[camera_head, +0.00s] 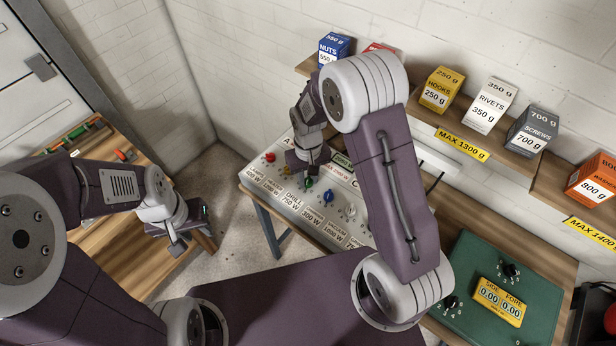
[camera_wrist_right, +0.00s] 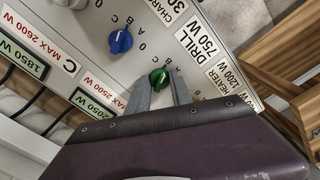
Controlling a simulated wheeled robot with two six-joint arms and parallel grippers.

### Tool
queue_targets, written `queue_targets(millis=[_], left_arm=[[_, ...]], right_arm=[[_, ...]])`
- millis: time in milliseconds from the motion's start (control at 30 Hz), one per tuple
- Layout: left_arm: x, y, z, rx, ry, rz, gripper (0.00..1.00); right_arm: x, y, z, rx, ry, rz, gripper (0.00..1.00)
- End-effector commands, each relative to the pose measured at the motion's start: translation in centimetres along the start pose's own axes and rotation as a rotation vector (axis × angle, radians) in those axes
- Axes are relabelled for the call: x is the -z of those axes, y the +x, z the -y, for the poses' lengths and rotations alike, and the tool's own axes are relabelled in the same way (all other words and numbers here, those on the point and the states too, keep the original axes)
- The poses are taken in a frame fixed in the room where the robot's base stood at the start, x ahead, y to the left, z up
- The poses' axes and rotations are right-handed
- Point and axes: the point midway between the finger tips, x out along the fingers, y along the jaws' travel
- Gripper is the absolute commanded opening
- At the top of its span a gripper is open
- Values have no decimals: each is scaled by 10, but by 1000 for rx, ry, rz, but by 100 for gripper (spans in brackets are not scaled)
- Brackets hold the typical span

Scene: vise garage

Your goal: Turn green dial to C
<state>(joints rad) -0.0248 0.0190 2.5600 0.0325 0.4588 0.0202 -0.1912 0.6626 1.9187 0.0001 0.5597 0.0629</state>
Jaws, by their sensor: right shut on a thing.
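The green dial (camera_wrist_right: 159,77) sits on the light grey panel (camera_wrist_right: 204,17) beside the DRILL 750 W label. In the head view the green dial (camera_head: 308,183) shows just below my right gripper (camera_head: 307,170). In the right wrist view, the fingers of my right gripper (camera_wrist_right: 164,88) reach down to the dial and are shut on it. Letters A, B and C stand around the dial, partly hidden by the fingers; I cannot tell exactly where its pointer aims. My left gripper (camera_head: 178,236) hangs at the left, away from the panel; its jaws are too small to judge.
A blue dial (camera_wrist_right: 121,41) is close to the green one and also shows in the head view (camera_head: 328,197). A red dial (camera_head: 269,157) is at the panel's left. A green box with a yellow display (camera_head: 498,301) stands at the right. Boxes line the shelf behind.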

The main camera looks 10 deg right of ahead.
Motion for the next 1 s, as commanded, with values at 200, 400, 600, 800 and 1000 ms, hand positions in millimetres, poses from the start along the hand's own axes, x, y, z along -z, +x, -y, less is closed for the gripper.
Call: queue_targets(millis=[200,400,600,800,1000], left_arm=[[0,-5,0,0,0,0,36],[1,-10,0,0,0,0,36],[1,-13,0,0,0,0,36],[2,-15,0,0,0,0,36],[2,-17,0,0,0,0,36]], right_arm=[[0,-2,0,0,-122,1,0],[0,-2,0,0,-284,1,0],[0,-2,0,0,-439,0,0],[1,-2,0,0,-562,-1,0],[1,-2,0,-1,-641,-1,0]])
